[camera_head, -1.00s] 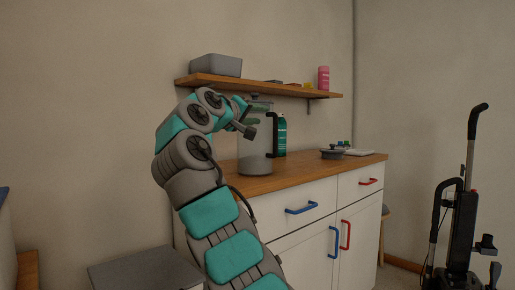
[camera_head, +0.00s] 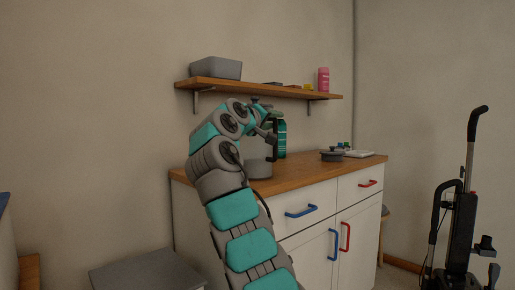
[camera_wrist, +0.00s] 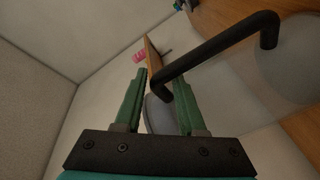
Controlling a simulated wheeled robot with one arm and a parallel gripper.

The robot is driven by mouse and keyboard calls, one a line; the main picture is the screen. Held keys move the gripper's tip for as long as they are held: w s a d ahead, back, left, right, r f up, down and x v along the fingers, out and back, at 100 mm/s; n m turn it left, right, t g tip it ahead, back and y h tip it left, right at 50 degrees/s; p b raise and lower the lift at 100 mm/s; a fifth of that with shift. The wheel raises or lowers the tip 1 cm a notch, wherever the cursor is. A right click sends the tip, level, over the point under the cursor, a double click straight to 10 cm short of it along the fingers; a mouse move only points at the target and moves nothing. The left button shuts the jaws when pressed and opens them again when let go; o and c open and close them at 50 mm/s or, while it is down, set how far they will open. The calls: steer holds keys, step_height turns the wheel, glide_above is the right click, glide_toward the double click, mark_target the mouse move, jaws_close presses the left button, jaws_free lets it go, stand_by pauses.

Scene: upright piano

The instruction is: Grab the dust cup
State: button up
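The dust cup (camera_head: 258,169) is a clear, greyish cylinder with a black handle, standing on the wooden counter. My arm hides much of its body in the head view. In the wrist view its black handle (camera_wrist: 215,50) runs diagonally just ahead of my fingertips, with the clear cup body to the right. My gripper (camera_wrist: 160,78) is open, its two green fingers apart. The handle's lower-left end shows in the gap between the fingertips, near the right one. Whether it touches is unclear. In the head view my gripper (camera_head: 270,134) is beside the cup's upper part, mostly hidden.
A green bottle (camera_head: 281,140) stands behind the cup. A dark lidded pot (camera_head: 331,155) sits farther right on the counter (camera_head: 300,170). A shelf (camera_head: 265,90) above holds a grey bin (camera_head: 214,68) and a pink can (camera_head: 323,79). An upright vacuum (camera_head: 463,220) stands at right.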

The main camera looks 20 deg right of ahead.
jaws_close()
stand_by(1.2)
